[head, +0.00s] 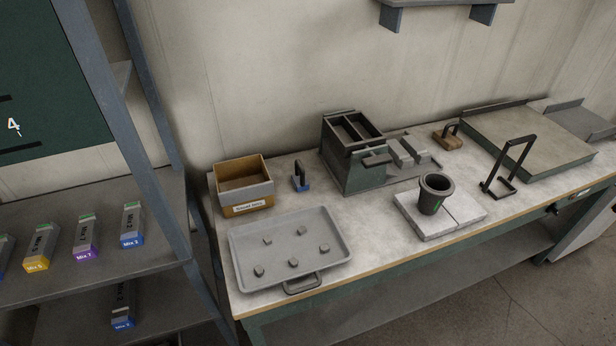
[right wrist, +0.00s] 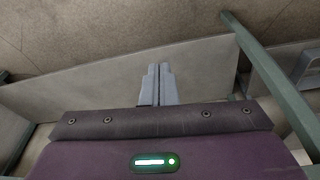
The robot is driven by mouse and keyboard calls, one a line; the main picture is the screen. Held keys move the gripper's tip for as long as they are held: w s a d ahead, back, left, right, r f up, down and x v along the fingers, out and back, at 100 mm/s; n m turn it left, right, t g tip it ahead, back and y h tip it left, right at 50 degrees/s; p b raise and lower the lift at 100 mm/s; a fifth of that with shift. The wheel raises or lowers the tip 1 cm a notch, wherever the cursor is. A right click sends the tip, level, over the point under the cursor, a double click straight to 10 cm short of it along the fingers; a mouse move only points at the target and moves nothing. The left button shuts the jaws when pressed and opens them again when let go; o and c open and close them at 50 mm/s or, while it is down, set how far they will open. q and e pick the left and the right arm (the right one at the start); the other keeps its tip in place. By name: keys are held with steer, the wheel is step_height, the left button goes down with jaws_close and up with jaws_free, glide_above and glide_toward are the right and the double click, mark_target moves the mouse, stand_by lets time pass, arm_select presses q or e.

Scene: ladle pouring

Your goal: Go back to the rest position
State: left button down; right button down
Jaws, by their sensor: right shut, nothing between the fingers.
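My right gripper (right wrist: 158,85) shows in the right wrist view, with its two grey fingers together and nothing between them. It is apart from the workbench objects. Neither gripper shows in the head view, and my left gripper is in no view. In the head view a dark crucible (head: 434,193) stands upright on pale slabs (head: 464,210) on the workbench (head: 380,222). A grey tray (head: 336,236) with several small lumps lies at the front left of the bench.
A labelled box (head: 247,203), a small blue-based tool (head: 300,178), a dark green machine (head: 358,170) and a black handled frame (head: 513,165) stand on the bench. A shelf (head: 60,281) with several labelled Mix blocks is at the left. Floor (head: 500,300) shows at the lower right.

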steer(key=s+d+f, duration=0.2)
steer(key=s+f, duration=0.8)
steer(key=s+d+f+g+b, duration=0.1)
steer(key=s+f, duration=0.9)
steer(key=f, duration=0.1)
steer(key=shift+s+d+f, duration=0.15)
steer(key=shift+s+d, duration=0.05)
steer(key=shift+d, duration=0.15)
